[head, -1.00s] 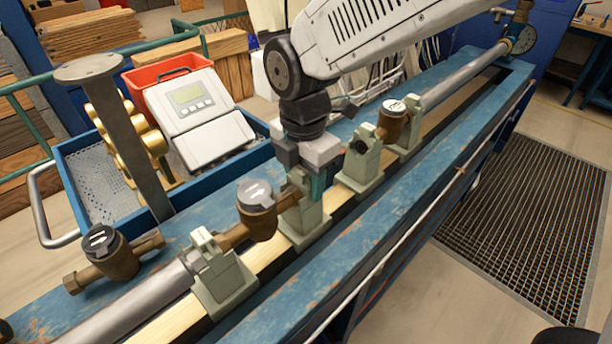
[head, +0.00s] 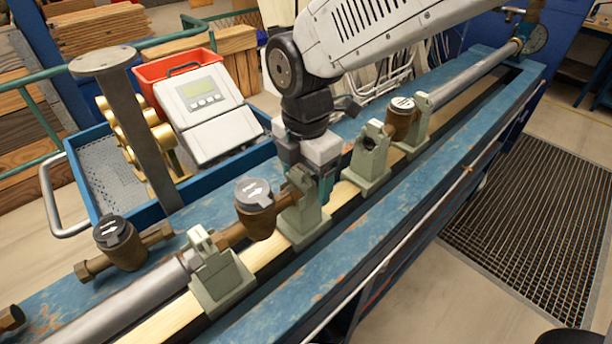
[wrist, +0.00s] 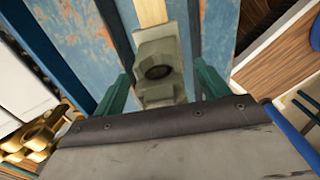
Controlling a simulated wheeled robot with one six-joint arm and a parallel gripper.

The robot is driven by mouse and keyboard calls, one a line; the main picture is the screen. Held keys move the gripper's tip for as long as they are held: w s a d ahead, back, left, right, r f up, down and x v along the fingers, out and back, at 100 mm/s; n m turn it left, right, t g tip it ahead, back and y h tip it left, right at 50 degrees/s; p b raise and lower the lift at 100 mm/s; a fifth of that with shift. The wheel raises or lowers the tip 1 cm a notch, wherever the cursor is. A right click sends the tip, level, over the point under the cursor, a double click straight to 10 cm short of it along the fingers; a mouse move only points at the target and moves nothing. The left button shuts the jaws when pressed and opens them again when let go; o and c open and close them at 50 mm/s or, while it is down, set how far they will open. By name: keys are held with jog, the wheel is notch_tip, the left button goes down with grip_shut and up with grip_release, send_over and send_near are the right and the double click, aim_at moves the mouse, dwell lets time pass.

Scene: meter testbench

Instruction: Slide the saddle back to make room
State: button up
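Several grey-green saddles stand on the bench rail: a left one (head: 220,280), a middle one (head: 300,220), a right one (head: 366,172) and one farther right (head: 416,130). My gripper (head: 322,190) is down at the middle saddle, partly hiding its right side. In the wrist view, my green fingers (wrist: 162,88) stand on either side of a saddle (wrist: 158,50) with a dark round hole; narrow gaps show, so the gripper looks open. A bronze meter with a grey cap (head: 256,215) sits between the left and middle saddles. Another bronze meter (head: 402,120) sits between the two right saddles.
A loose meter (head: 122,248) lies on the blue bench (head: 385,215) at left. A grey post (head: 145,135) and a blue trolley (head: 85,185) with a white display unit (head: 205,105) stand behind. A short stretch of rail shows between the middle and right saddles.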

notch_tip(320, 180, up, 8)
jog(key=shift+f, duration=0.1)
dwell(0.4)
dwell(0.4)
jog(key=shift+m, duration=0.9)
jog(key=s+d+m, duration=0.4)
jog(key=d+m, duration=0.4)
jog(key=d, duration=0.2)
jog(key=s+d+m+t, duration=0.1)
jog(key=s+d+m, duration=0.4)
jog(key=d+m, duration=0.4)
jog(key=s+d+m, duration=0.5)
jog(key=d+m, duration=0.3)
jog(key=d, duration=0.3)
jog(key=shift+d+r+m, duration=0.2)
jog(key=shift+r+m, duration=0.15)
jog(key=shift+m, duration=0.05)
